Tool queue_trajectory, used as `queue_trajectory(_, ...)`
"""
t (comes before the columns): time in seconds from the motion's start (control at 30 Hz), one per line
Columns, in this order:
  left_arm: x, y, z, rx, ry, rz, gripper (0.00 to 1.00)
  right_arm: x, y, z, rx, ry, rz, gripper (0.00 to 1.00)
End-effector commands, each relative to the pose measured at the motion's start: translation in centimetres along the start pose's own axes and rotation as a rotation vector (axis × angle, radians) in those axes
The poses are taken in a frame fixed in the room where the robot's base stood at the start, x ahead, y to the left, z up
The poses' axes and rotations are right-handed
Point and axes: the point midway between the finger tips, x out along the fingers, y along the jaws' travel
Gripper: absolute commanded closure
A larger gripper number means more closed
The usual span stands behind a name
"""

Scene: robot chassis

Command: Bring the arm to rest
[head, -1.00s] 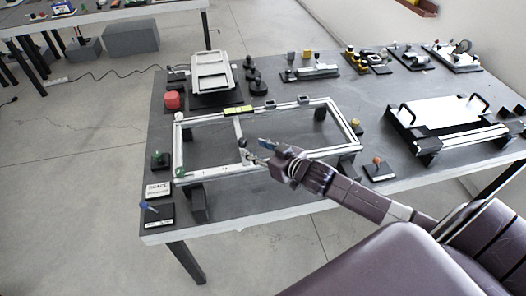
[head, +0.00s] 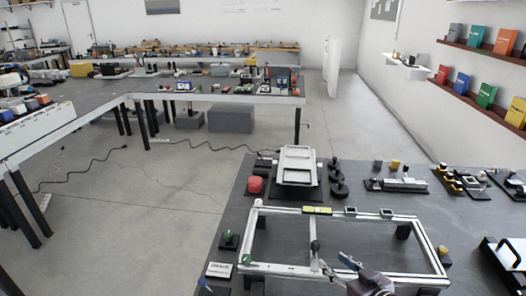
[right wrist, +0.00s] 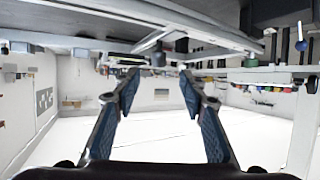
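The silver rectangular chassis frame (head: 285,270) stands on the dark table at the lower right of the head view, with a crossbar inside it. My right gripper (head: 345,264) is at the bottom edge of the head view, in front of part of the frame near the crossbar's front end. I cannot tell its exact height over the frame. In the right wrist view my right gripper (right wrist: 158,76) has its two blue-padded fingers apart, with nothing between them. Most of my right arm is below the head picture. My left gripper is not in view.
A red button (head: 255,185), a white tilted panel (head: 299,165) and several small fixtures stand on the table around the frame. A handled plate (head: 513,254) is at the right edge. Open floor (head: 180,200) lies to the left, with a cable and other workbenches beyond.

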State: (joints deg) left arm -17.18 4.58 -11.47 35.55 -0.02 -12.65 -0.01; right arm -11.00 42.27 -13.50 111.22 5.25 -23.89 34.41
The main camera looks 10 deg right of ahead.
Motion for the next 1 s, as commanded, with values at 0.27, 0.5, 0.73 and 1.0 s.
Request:
queue_trajectory(0.27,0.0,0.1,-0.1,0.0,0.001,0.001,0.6,-4.2,-5.2,6.8,0.0,-0.243,0.062,0.61)
queue_trajectory(0.5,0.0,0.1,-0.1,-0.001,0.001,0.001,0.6,-11.4,-9.3,12.6,-0.012,-0.541,0.085,0.61)
queue_trajectory(0.73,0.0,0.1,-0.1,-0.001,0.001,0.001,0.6,-17.3,-11.8,15.4,-0.009,-0.737,0.063,0.61)
queue_trajectory(1.0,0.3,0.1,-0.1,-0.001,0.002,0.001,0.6,-19.8,-13.2,19.0,-0.007,-0.873,0.035,0.61)
